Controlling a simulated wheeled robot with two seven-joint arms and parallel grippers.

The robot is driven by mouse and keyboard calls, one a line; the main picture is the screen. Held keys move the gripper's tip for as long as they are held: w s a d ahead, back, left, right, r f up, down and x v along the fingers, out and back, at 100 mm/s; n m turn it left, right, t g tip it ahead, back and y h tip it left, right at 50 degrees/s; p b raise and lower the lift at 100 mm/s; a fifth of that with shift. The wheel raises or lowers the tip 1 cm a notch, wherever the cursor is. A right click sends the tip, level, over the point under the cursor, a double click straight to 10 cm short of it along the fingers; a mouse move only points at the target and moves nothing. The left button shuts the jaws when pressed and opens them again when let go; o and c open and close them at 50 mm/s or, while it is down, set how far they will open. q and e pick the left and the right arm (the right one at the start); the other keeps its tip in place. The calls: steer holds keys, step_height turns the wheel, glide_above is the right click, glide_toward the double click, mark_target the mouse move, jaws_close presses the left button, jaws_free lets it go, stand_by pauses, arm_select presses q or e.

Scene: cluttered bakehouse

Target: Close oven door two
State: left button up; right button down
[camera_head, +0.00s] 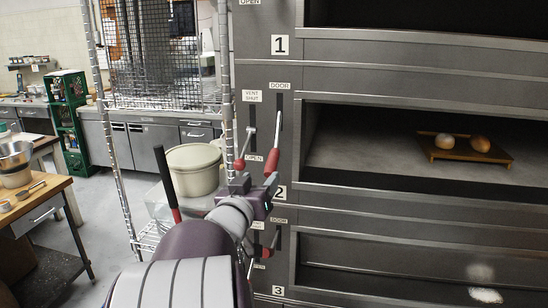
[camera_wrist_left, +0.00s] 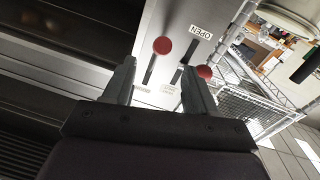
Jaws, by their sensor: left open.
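Oven deck two (camera_head: 400,150), beside the label "2" (camera_head: 280,192), stands open, its dark mouth showing. Its door lever (camera_head: 272,160), with a long red grip, hangs below the slot marked DOOR. The vent lever's round red knob (camera_head: 239,164) is just left of it. My left gripper (camera_head: 256,187) is open in front of the panel, close below both levers. In the left wrist view the open jaws (camera_wrist_left: 158,68) have one red knob (camera_wrist_left: 162,45) between and beyond them. Another red knob (camera_wrist_left: 204,72) is partly behind the right finger. Contact cannot be told. My right gripper is out of view.
A wooden board (camera_head: 465,151) with two bread rolls lies inside deck two. A wire rack post (camera_head: 226,90) and a pale tub (camera_head: 194,170) stand left of the panel. A black lever with a red base (camera_head: 168,180) rises beside my arm. A wooden table (camera_head: 38,200) is at far left.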

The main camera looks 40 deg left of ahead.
mark_target(274, 162)
arm_select(q)
steer(key=p+x, duration=0.3)
steer(key=x, duration=0.7)
steer(key=shift+a, duration=0.1)
steer(key=shift+w+a+f, duration=0.1)
steer(key=shift+w, duration=0.1)
jaws_close()
steer(key=shift+p, duration=0.3)
